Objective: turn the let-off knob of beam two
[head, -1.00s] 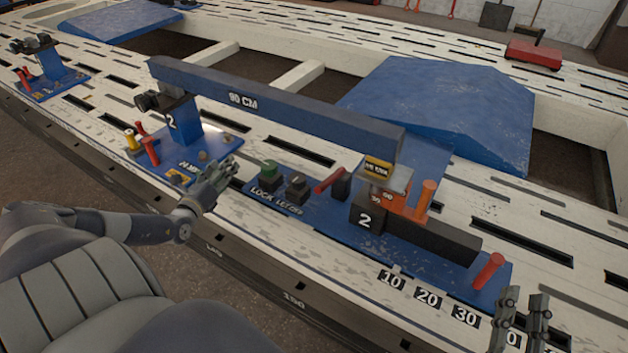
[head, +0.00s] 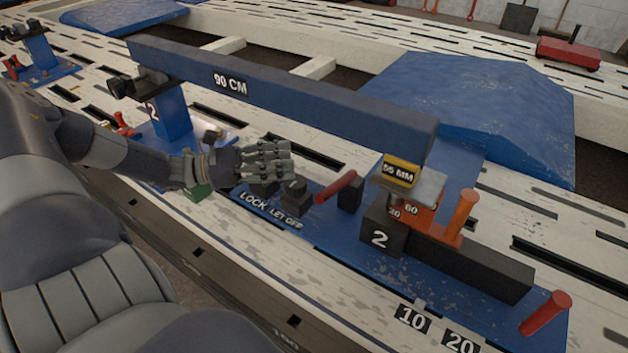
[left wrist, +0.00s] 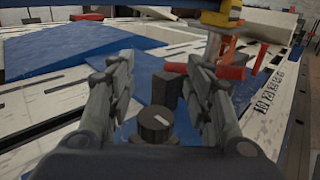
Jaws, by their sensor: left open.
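The let-off knob (head: 295,198) of beam two is a dark knob on a dark block on the blue plate, above the label LET OFF (head: 286,218). My left gripper (head: 284,160) is open and empty, above and just left of this knob in the head view. Its fingers point right and hide most of the lock knob beside it. In the left wrist view a round dark knob (left wrist: 155,124) with a pale mark shows low between the spread fingers. It appears to be the let-off knob, apart from both fingers. My right gripper is not in view.
A red lever (head: 337,187) on a black block stands just right of the knob. The blue 90 CM beam (head: 285,95) runs above and behind. A black rail block marked 2 (head: 380,238) and an orange post (head: 462,217) stand farther right.

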